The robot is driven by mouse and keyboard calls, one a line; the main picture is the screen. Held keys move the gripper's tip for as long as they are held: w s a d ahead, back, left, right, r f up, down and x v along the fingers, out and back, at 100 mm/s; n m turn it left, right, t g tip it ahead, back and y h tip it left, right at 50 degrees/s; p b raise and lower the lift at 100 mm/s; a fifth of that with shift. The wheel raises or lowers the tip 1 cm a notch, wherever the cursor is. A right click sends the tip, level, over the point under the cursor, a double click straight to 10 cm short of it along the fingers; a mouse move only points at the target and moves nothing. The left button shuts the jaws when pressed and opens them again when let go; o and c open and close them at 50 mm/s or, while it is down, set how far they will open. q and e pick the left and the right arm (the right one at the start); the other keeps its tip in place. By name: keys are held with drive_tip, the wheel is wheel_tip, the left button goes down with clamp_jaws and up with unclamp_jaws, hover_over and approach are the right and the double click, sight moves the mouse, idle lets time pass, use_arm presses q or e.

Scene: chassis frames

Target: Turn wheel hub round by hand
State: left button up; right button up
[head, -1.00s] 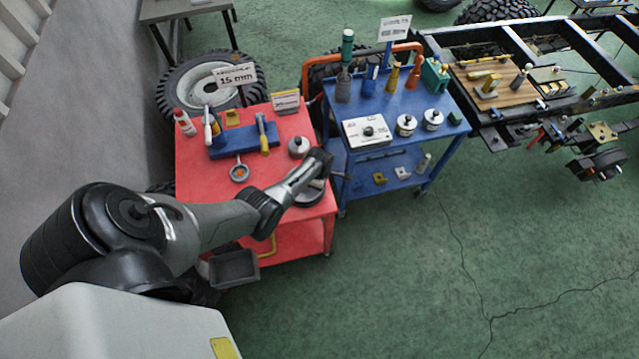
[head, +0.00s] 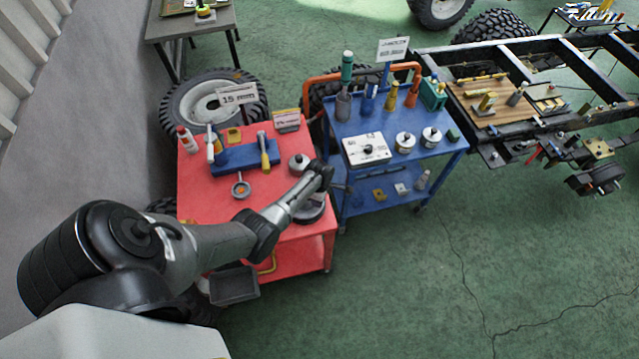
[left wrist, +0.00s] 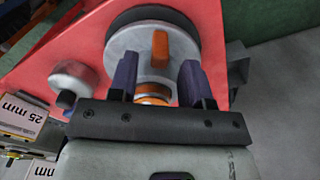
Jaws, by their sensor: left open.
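The wheel hub, a round grey disc with a dark rim, lies at the right front of the red cart (head: 205,195), partly hidden under my left gripper (head: 322,178) in the head view; its visible part (head: 309,214) is low. In the left wrist view the hub (left wrist: 128,40) shows closer, with an orange bar across its face and a copper-orange round part below it. My left gripper (left wrist: 157,78) is open, its two dark fingers on either side of that copper-orange part. I cannot tell whether they touch it. My right gripper is in neither view.
A grey metal pot (head: 299,162) stands close behind the hub. A blue tool block (head: 240,158), a bottle (head: 186,138) and signs occupy the cart's back. The blue cart (head: 440,148) with a dial box (head: 366,149) stands close on the right. Green floor is clear in front.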

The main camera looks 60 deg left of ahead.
use_arm(q)
wheel_tip(320, 180, up, 10)
drive_tip(key=p, duration=0.1)
idle(0.4)
drive_tip(key=shift+r, duration=0.1)
idle(0.4)
